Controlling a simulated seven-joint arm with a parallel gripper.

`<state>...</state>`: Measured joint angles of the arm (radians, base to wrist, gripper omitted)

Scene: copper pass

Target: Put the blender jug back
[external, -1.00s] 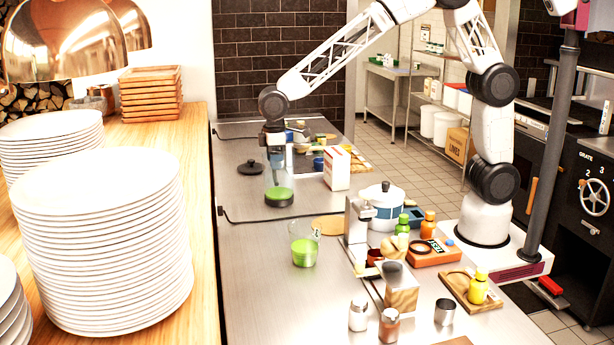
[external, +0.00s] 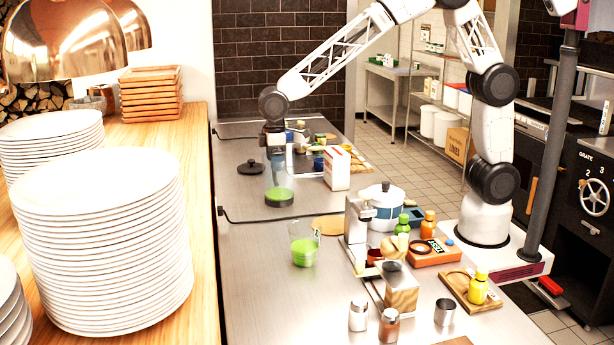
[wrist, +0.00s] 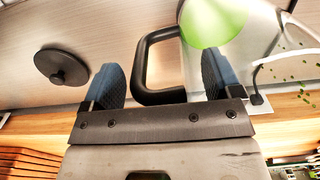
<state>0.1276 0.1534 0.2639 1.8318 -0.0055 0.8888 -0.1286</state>
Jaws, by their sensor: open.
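The blender jug (external: 278,180) is a clear vessel with green contents, standing on the far part of the steel counter in the external view. In the wrist view its green contents (wrist: 213,22) show at the top, and its dark handle (wrist: 143,68) reaches down between my fingers. My gripper (wrist: 160,65) is open, one blue finger on each side of the handle, not closed on it. In the external view my gripper (external: 275,148) is just above or behind the jug; its fingertips are hard to make out. A round black lid (external: 250,168) lies left of the jug, also in the wrist view (wrist: 62,67).
A clear measuring jug with green liquid (external: 304,250) stands nearer. A white-red carton (external: 337,168), a blue-white pot (external: 384,207) and an orange box with a dark ring (external: 434,256) stand to the right. Plate stacks (external: 100,240) fill the left wooden counter.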

